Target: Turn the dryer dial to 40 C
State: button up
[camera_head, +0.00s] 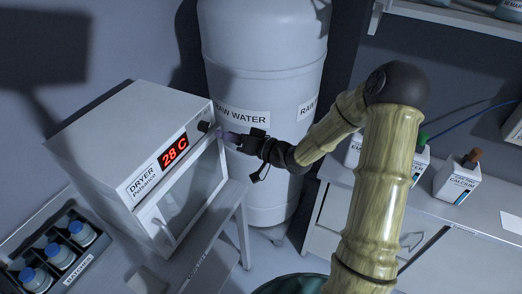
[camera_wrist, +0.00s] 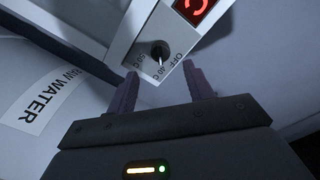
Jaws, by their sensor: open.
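The dryer (camera_head: 128,147) is a white box on a stand at the left, labelled DRYER, with a red display (camera_head: 174,151) reading 28 C. Its dark round dial (camera_head: 204,126) is at the right end of the front panel. My gripper (camera_head: 226,136) is close in front of the dial. In the wrist view its two purple fingers (camera_wrist: 160,85) are apart, with the dial beyond their tips and nothing between them.
A large white RAW WATER tank (camera_head: 262,80) stands just behind and right of the dryer. A crate of blue-capped bottles (camera_head: 60,256) is at lower left. A counter (camera_head: 475,211) with several white containers, one labelled CALCIUM (camera_head: 457,182), is at right.

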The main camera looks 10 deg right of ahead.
jog(key=b+v, duration=0.2)
jog(key=v, duration=0.8)
jog(key=shift+d, duration=0.25)
jog(key=shift+s, duration=0.1)
jog(key=s+d+f+g+h, duration=0.1)
jog(key=d+f+g+h, duration=0.25)
jog(key=f+h, duration=0.55)
jog(key=s+r+m+g+h, duration=0.2)
jog(key=s+g+h, duration=0.2)
jog(key=s, duration=1)
jog(key=shift+s+g+h+b, duration=0.3)
jog(key=shift+g+h+b, duration=0.1)
jog(key=shift+g, duration=0.15)
